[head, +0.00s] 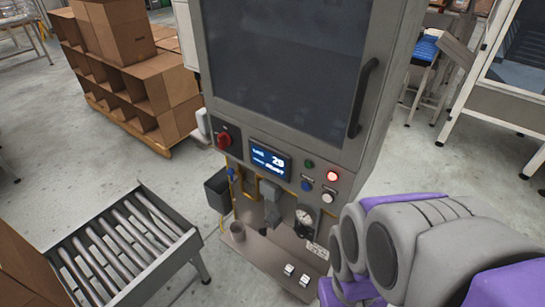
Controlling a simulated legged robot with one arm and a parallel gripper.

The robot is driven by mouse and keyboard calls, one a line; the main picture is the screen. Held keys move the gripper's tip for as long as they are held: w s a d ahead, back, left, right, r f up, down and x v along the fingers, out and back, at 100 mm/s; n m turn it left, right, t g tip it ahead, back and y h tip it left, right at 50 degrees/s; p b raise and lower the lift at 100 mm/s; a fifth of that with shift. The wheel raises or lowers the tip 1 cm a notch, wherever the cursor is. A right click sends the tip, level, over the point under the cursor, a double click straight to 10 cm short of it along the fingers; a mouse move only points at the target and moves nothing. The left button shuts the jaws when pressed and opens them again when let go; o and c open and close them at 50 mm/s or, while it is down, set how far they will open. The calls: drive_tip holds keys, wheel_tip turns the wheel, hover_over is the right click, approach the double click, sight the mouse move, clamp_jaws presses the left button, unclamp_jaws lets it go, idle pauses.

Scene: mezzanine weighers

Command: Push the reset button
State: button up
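A grey machine cabinet (352,160) stands in front of me with a control panel on its lower front. Small round controls sit right of the lit display (270,160): a green one (309,163), a glowing red one (333,176), a blue one (306,185) and a white one (328,198). Their labels are too small to read, so I cannot tell which is the reset button. A red rotary switch (224,140) is at the panel's left. My grey and purple arm fills the lower right, close to the camera. I cannot make out my gripper's fingers.
A roller conveyor (187,246) stands at lower left with a cardboard box beside it. Cardboard boxes (115,85) are stacked at upper left. A black door handle (361,98) sticks out above the panel. A low shelf (262,262) juts out below it. Floor is open at right.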

clamp_jaws()
idle(0.9)
